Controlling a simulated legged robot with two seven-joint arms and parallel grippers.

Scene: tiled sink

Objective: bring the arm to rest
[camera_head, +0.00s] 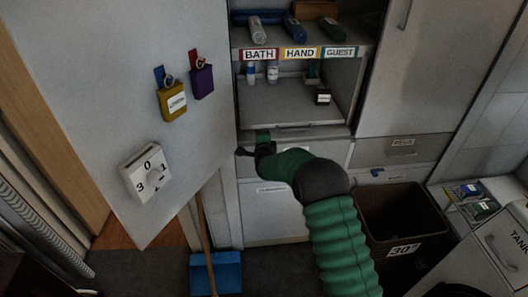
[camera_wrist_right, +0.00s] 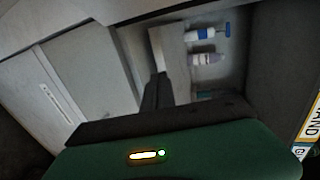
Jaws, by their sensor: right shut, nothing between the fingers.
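My right arm, green with dark joints, reaches up from the bottom of the head view. Its right gripper (camera_head: 243,151) is at the left front edge of the open cabinet, below the shelf compartment and beside the open door. In the right wrist view the dark fingers (camera_wrist_right: 157,92) are together and hold nothing. Whether the gripper touches the cabinet I cannot tell. My left gripper is not in view.
The open cabinet door (camera_head: 130,70) carries padlocks and a number dial, close left of my gripper. Small bottles (camera_head: 272,72) stand in the labelled shelf unit. A brown bin (camera_head: 400,215) is right of my arm; a blue dustpan (camera_head: 216,273) stands below.

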